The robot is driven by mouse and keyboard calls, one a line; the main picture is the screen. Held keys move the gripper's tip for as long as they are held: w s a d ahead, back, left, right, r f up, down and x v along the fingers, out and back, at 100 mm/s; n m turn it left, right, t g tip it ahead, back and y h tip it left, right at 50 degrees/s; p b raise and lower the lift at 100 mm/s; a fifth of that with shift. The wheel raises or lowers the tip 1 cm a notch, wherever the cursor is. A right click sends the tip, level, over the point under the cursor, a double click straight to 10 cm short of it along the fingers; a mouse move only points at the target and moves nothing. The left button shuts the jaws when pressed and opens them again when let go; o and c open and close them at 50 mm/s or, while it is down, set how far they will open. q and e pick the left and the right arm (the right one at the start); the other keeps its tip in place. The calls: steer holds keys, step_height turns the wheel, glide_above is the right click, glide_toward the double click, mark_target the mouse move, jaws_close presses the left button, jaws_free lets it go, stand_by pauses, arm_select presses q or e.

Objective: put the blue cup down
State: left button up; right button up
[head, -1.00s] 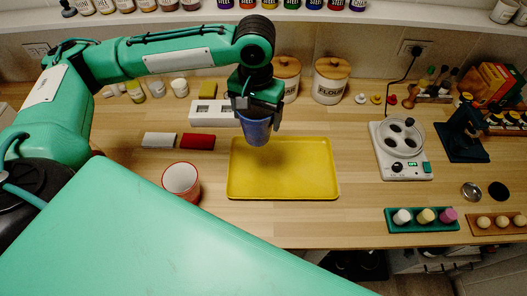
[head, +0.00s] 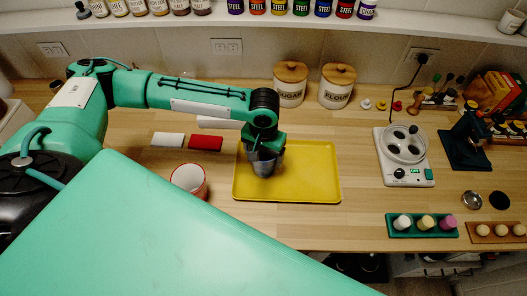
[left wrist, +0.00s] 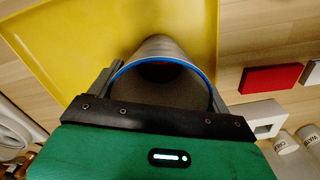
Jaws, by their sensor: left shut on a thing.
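The blue cup (head: 264,168) is upright in my left gripper (head: 264,150), at the left part of the yellow tray (head: 310,190). In the head view the cup looks dark and is partly covered by the gripper. In the left wrist view the cup (left wrist: 160,72) shows its blue rim between the two fingers of the left gripper (left wrist: 160,85), with the tray (left wrist: 60,45) below it. I cannot tell whether the cup's base touches the tray. My right gripper is not in view.
A white cup with a red rim (head: 188,181) stands left of the tray. A red block (head: 205,143) and a white block (head: 167,140) lie behind it. Canisters (head: 290,84) stand at the back. A white device (head: 404,155) is to the right. The tray's right part is clear.

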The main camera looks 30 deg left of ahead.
arm_select(q)
steer(key=o, duration=1)
steer(key=shift+f, duration=0.1)
steer(key=shift+c, duration=0.2)
step_height(320, 180, up, 12)
steer(key=b, duration=0.2)
steer(key=shift+r+b, duration=0.2)
steer(key=shift+b, duration=0.2)
